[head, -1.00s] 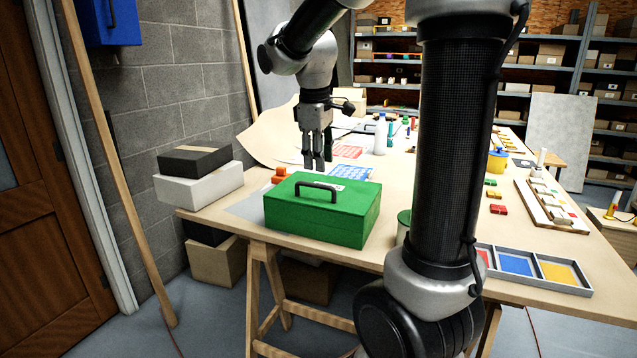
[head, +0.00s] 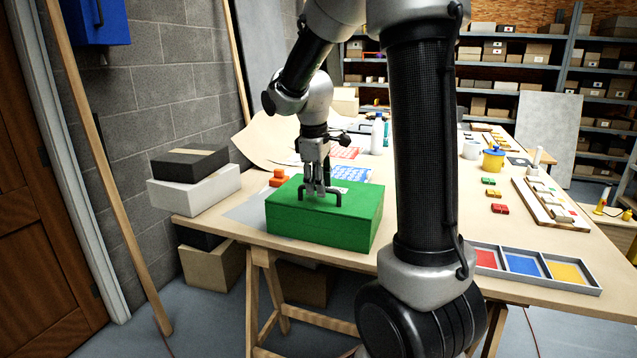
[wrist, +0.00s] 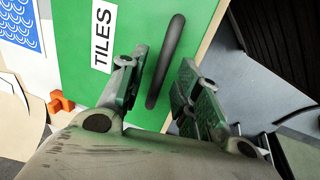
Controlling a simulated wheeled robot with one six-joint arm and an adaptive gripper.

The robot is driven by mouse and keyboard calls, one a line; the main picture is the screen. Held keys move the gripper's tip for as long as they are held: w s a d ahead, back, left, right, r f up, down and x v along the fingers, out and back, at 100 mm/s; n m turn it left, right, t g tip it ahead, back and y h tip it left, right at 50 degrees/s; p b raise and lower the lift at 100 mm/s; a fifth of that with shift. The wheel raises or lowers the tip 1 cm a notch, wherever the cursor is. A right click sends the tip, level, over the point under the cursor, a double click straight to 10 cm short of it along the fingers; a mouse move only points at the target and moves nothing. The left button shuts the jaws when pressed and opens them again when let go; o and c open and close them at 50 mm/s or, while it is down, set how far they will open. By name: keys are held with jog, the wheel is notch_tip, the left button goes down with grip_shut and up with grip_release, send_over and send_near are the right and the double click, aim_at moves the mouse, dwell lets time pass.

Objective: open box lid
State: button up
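The green box (head: 345,225) sits on the table near its front left edge with its lid closed. A dark arched handle (head: 301,191) stands on the lid. In the wrist view the handle (wrist: 166,60) runs between my spread fingers, and a white label reading TILES (wrist: 103,38) lies on the green lid (wrist: 75,25). My gripper (head: 318,190) points down at the handle. It also shows in the wrist view (wrist: 160,85), with its fingers apart on either side of the handle; I see no clear contact.
A tray with red, blue and yellow compartments (head: 482,273) lies at the table's front right. Orange blocks (head: 277,178) and a blue patterned sheet (head: 352,174) lie behind the box. Black and white boxes (head: 193,190) are stacked at the left, near a leaning wooden pole (head: 110,190).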

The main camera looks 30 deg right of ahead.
grip_shut()
jog(key=shift+r, duration=0.1)
